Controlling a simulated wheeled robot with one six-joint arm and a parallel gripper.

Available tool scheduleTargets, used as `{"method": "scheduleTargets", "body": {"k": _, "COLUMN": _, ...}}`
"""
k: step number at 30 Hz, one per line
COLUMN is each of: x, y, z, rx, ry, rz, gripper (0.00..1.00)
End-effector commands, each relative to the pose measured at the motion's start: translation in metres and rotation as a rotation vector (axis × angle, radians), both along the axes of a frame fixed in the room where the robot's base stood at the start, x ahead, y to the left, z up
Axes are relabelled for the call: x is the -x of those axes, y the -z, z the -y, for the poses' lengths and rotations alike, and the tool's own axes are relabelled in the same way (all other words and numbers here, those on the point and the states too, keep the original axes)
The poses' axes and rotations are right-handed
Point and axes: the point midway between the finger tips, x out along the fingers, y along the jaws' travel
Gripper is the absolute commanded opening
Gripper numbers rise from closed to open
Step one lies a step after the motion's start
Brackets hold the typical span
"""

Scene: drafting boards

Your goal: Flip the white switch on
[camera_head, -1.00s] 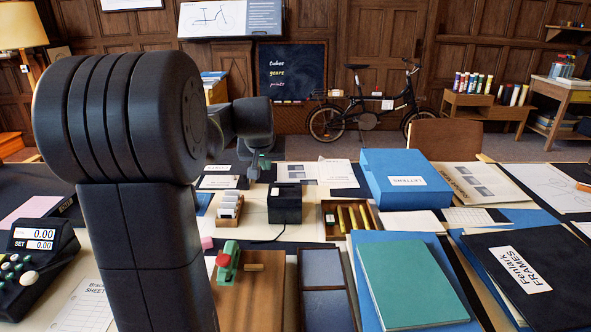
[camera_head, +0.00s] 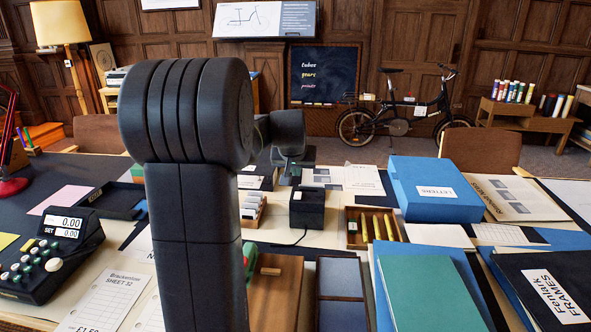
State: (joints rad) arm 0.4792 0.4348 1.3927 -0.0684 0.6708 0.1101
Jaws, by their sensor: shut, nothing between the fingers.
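A small black box (camera_head: 307,213) with a cord stands on the middle of the desk. A pale patch (camera_head: 309,193) shows on its top; it may be the white switch, but it is too small to tell its position. My gripper (camera_head: 290,168) is shut and empty. It appears just above and slightly left of the box in the picture, seemingly beyond it. I cannot tell its exact height or distance, and no contact is visible. My arm (camera_head: 195,200) fills the left centre and hides part of the desk.
A black device with a display and buttons (camera_head: 50,255) sits at the left. A wooden tray with yellow bars (camera_head: 352,240) and a blue letters box (camera_head: 434,188) lie right of the black box. A card holder (camera_head: 249,212) stands left of it. Books and folders crowd the right.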

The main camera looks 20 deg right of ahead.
Motion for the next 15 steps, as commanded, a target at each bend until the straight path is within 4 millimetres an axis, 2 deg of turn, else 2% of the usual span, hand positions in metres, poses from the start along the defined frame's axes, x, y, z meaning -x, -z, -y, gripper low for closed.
{"method": "scheduleTargets", "body": {"k": 3, "x": -0.014, "y": 0.024, "z": 0.009, "rx": -0.002, "ry": 0.0, "rz": -0.003, "gripper": 0.0}}
{"method": "scheduleTargets", "body": {"k": 8, "x": -0.03, "y": 0.048, "z": 0.018, "rx": -0.002, "ry": 0.0, "rz": -0.003, "gripper": 0.0}}
{"method": "scheduleTargets", "body": {"k": 15, "x": -0.024, "y": 0.078, "z": 0.015, "rx": -0.001, "ry": 0.001, "rz": -0.001, "gripper": 0.0}}
